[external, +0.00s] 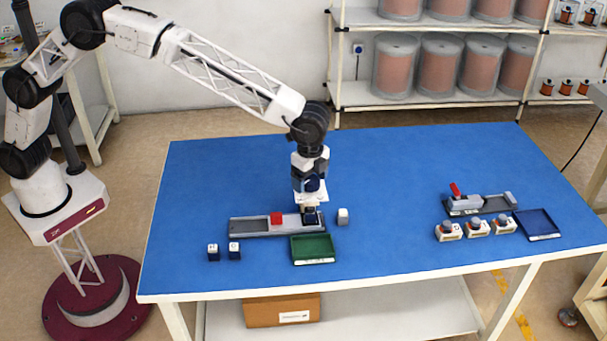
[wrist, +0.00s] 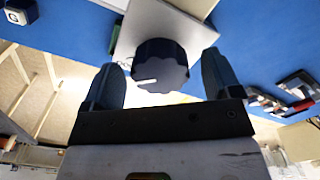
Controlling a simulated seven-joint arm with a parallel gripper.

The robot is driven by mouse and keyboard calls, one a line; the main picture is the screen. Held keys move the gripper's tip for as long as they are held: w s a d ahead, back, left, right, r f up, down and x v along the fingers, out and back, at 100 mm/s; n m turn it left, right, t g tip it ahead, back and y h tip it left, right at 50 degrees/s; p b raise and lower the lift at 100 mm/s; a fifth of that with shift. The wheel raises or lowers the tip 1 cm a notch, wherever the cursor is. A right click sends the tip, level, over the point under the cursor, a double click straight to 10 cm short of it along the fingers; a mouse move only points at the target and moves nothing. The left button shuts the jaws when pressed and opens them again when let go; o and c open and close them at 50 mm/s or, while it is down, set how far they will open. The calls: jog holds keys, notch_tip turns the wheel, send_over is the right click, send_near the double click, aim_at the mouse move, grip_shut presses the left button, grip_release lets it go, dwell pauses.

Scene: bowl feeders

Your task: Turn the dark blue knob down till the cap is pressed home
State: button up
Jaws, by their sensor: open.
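In the wrist view a dark, ribbed knob (wrist: 160,65) with a white pointer line stands on a light grey block (wrist: 150,22). My gripper (wrist: 161,62) is open, with one finger on each side of the knob; a gap shows on both sides. The knob is mostly hidden there by my gripper. The cap and how deep it sits cannot be made out.
A green tray (external: 313,260) lies just in front of the fixture. A pale cube (external: 343,216) is close on its right, and two dark blue cubes (external: 234,252) are at front left. A second fixture (external: 490,205), several small units and a blue tray (external: 537,224) are far right.

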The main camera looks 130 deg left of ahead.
aim_at(312, 179)
jog(key=shift+r, duration=3.85)
jog(key=n, duration=0.5)
jog(key=shift+w, duration=0.15)
jog(key=n, duration=0.5)
jog(key=shift+w+a+n, duration=0.1)
jog(key=shift+a+n, duration=0.05)
jog(key=shift+n, duration=0.25)
jog(key=shift+f, duration=3.85)
